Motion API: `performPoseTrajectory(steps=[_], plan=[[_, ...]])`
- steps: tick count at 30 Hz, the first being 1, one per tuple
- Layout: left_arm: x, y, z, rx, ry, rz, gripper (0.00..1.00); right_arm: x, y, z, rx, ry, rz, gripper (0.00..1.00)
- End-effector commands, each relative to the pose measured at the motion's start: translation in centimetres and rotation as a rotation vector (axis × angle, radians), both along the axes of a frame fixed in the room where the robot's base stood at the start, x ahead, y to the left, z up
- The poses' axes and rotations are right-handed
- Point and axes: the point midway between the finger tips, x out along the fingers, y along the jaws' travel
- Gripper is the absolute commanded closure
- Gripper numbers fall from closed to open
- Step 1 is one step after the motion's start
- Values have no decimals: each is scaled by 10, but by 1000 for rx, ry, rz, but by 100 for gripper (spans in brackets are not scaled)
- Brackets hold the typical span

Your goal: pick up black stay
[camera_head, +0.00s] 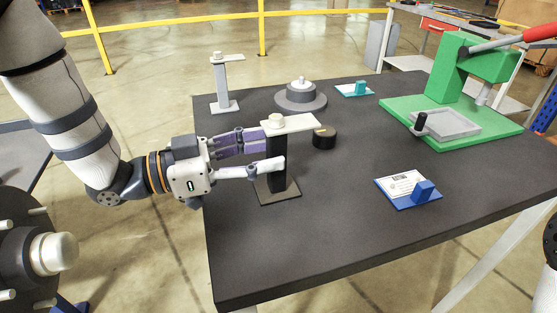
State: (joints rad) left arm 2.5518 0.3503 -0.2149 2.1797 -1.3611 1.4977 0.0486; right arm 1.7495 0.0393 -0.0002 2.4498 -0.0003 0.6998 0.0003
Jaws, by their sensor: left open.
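The black stay (277,181) is an upright dark post on a flat square base, standing on the dark table (330,235). A pale flat plate (301,123) with a small cream knob sits at the top of the post. My left gripper (272,153) comes in from the left at the height of the upper post and is open. One light finger passes in front of the post, and the purple-grey finger lies farther back, partly hidden by the post and plate. I cannot tell whether either finger touches the post. My right gripper is out of view.
A grey stay (222,88) with a similar plate stands behind. A round grey stepped part (301,95) and a short black cylinder (324,137) are close by. A green press (460,95) fills the back right.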

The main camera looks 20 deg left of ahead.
Motion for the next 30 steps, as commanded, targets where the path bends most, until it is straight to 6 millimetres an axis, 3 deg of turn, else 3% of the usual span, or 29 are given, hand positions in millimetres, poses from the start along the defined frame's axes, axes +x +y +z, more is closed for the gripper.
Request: performPoseTrajectory(steps=[4,11,18,30], plan=[[13,-20,-2,1,2,-1,53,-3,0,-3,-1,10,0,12],[16,-23,-1,1,1,1,53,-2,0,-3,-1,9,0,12],[16,-23,-1,1,1,1,100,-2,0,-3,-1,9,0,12],[16,-23,7,-1,-6,0,100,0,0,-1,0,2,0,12]])
